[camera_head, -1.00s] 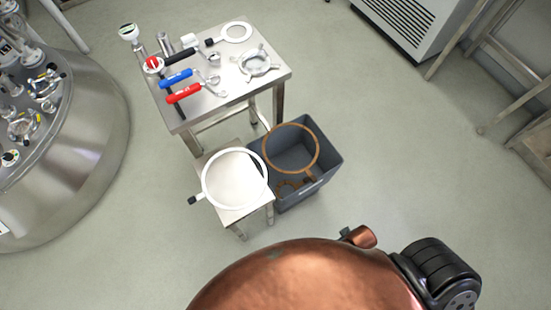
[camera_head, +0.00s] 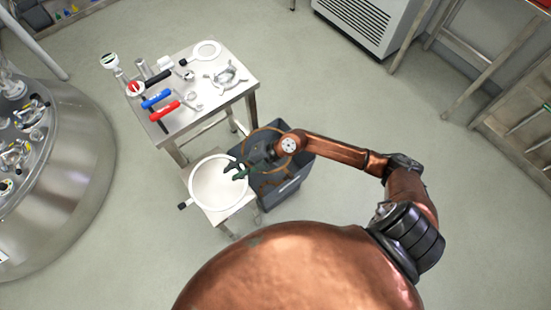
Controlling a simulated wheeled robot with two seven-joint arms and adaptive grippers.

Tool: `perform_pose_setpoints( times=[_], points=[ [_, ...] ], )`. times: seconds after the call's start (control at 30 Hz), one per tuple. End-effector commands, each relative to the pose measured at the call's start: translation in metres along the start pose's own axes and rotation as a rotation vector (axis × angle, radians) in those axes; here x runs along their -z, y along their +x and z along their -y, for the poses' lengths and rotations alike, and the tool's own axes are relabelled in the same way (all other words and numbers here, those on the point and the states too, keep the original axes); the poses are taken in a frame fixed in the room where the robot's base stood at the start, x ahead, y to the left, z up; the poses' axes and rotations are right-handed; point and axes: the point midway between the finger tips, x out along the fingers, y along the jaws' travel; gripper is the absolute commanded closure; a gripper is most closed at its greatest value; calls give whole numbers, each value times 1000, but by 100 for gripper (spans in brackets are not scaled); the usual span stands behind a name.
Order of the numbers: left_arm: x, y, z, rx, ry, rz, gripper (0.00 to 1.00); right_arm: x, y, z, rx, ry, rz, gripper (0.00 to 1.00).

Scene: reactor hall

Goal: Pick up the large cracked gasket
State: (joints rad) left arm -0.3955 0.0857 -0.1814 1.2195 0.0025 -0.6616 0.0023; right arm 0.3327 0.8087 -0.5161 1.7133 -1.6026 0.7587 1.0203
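A large white ring gasket (camera_head: 193,203) with a dark tab lies on the low steel stool at the centre. A large brown ring (camera_head: 256,131) rests in the grey bin beside it, partly hidden by my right arm. Both are large rings; I cannot make out a crack on either at this size. My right gripper (camera_head: 231,170) reaches in from the right across the bin. Its dark fingers look spread and empty, over the right rim of the white ring. I cannot tell how high above it they are. My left gripper is not in view.
A taller steel table (camera_head: 213,101) behind holds a smaller white ring (camera_head: 207,51), a clamp (camera_head: 227,75) and red and blue handled tools. The grey bin (camera_head: 289,191) touches or nearly touches the low stool (camera_head: 232,208). A large steel vessel (camera_head: 75,185) stands left.

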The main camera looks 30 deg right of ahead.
Motion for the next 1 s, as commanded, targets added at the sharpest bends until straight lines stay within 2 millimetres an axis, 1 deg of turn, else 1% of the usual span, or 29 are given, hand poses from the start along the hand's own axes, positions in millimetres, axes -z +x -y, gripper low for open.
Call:
perform_pose_setpoints(
  times=[0.03,0.07,0.1,0.17,0.2,0.3,0.4,0.5,0.6,0.8,0.87,1.0],
  points=[
    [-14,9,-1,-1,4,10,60,-26,-10,25,151,-35,43,75],
    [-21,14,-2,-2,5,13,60,-41,-18,41,237,-45,71,75],
    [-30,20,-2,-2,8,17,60,-62,-30,61,345,-51,113,75],
    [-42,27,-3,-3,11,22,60,-91,-54,85,488,-47,182,75],
    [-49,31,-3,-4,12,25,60,-110,-72,97,571,-40,229,75],
    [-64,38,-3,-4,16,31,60,-145,-112,117,726,-14,335,75],
    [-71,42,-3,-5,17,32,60,-164,-138,128,814,10,401,75],
    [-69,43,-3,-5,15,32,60,-174,-144,138,849,22,426,75],
    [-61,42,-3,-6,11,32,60,-178,-139,147,854,24,428,75],
    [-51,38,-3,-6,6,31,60,-181,-132,154,850,22,426,75],
    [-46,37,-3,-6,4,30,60,-182,-130,158,850,22,426,75],
    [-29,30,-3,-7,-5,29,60,-188,-121,172,851,22,425,75]
  ],
)
